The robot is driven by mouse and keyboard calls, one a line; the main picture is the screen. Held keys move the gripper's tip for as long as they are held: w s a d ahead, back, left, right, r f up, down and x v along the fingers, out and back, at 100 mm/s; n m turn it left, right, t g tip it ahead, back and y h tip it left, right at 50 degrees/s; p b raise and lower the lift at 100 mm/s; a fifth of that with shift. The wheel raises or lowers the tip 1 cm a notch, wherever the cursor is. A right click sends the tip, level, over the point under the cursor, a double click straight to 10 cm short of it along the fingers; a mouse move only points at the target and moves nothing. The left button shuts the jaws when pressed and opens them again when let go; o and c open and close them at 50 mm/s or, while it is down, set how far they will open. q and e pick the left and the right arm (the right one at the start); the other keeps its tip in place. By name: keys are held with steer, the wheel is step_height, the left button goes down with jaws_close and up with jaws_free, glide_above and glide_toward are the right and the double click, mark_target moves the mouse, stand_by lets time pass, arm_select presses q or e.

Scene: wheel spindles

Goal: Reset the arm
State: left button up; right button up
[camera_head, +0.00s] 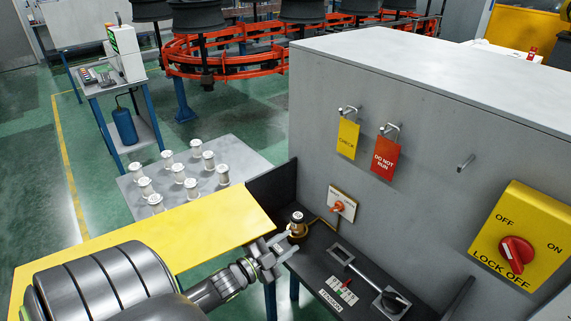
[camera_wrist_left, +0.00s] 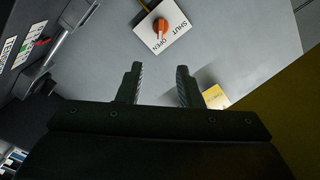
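My left gripper (camera_head: 286,246) is over the dark shelf beside the grey cabinet. The wrist view looks toward a white plate (camera_wrist_left: 160,32) marked SHUT and OPEN with an orange knob (camera_wrist_left: 158,27). My right gripper is in neither view.
A yellow panel (camera_head: 190,235) lies under my left arm. White spools (camera_head: 179,173) stand on a grey table behind it. A black-knobbed lever (camera_head: 390,299) is on the shelf at right. CHECK (camera_head: 347,138) and DO NOT RUN (camera_head: 385,158) tags hang on the cabinet; a red switch (camera_head: 516,252) sits right.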

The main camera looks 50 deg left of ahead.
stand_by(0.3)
arm_select(q)
steer(key=s+a+f+n+g+y+b, duration=0.1)
steer(key=s+f+n+g+y, duration=0.25)
steer(key=f, duration=0.95)
steer(key=s+a+f+n+g+b, duration=0.1)
steer(key=s+f+n+g, duration=0.25)
steer(key=s+f, duration=0.65)
steer(key=s+d+f+n+g, duration=0.1)
steer(key=s+d+f+g, duration=0.2)
steer(key=s+f, duration=0.4)
steer(key=s+d+f+n+g+h+b, duration=0.1)
steer(key=s+d+f+g, duration=0.2)
steer(key=s+f, duration=0.4)
steer(key=s+d+f+n+g, duration=0.1)
steer(key=s+d+f+g, duration=0.2)
steer(key=s+d+f, duration=0.2)
step_height(320, 180, down, 3)
steer(key=s, duration=0.3)
steer(key=shift+d+n+g, duration=0.15)
steer(key=shift+n+g, duration=0.15)
steer(key=shift+g, duration=0.1)
steer(key=shift+w, duration=0.1)
